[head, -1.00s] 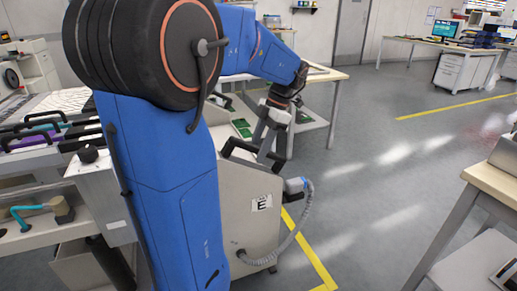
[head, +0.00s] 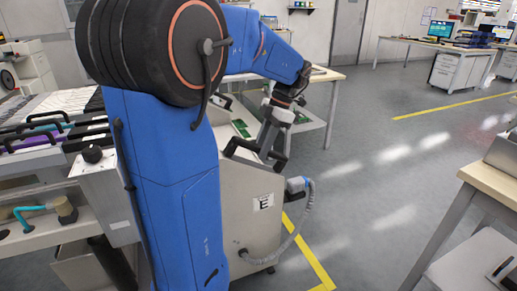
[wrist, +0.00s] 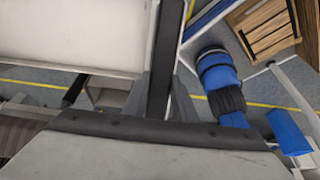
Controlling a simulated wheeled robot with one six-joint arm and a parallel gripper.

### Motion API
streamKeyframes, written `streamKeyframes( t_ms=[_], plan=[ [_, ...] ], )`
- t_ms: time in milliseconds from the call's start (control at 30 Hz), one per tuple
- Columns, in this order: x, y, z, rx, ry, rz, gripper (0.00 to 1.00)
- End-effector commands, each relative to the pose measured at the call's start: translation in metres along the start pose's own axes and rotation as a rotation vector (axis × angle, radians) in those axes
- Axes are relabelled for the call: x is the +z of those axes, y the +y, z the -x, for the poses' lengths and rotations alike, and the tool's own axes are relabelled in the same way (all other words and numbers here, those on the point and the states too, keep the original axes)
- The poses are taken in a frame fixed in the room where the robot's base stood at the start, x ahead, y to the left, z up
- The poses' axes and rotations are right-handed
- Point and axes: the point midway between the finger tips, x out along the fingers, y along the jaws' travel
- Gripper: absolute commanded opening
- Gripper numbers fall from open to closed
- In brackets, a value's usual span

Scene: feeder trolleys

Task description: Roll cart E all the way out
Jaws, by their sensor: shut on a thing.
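Cart E is a beige cart (head: 236,205) with a white label marked E (head: 263,201) on its end panel. Its black bar handle (head: 242,148) stands at the top of that panel. My gripper (head: 272,152) reaches down from my blue arm and is shut on the handle. In the wrist view, the black handle (wrist: 164,55) runs between the two grey fingers of my gripper (wrist: 161,98). My arm hides the cart's left part.
A feeder machine bench (head: 40,185) stands at the left, beside the cart. A wooden-topped table (head: 490,180) is at the right. A yellow floor line (head: 315,255) runs right of the cart. Grey floor (head: 385,200) is clear between cart and table.

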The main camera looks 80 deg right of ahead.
Motion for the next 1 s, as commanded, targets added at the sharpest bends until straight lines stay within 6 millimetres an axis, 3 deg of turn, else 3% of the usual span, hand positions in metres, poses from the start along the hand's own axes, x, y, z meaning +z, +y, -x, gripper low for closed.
streamKeyframes(
  t_ms=[67,100,167,567,767,1000],
  plan=[
    [0.001,0.000,0.001,0.002,-0.004,-0.001,0.00],
    [0.001,0.000,0.001,0.002,-0.004,-0.001,0.32],
    [0.001,0.000,0.001,0.002,-0.003,-0.001,0.44],
    [0.000,0.000,0.006,0.002,-0.001,0.000,0.44],
    [0.000,0.001,0.035,0.003,-0.002,0.000,0.44],
    [0.001,0.001,0.083,0.003,-0.002,-0.001,0.44]
  ],
)
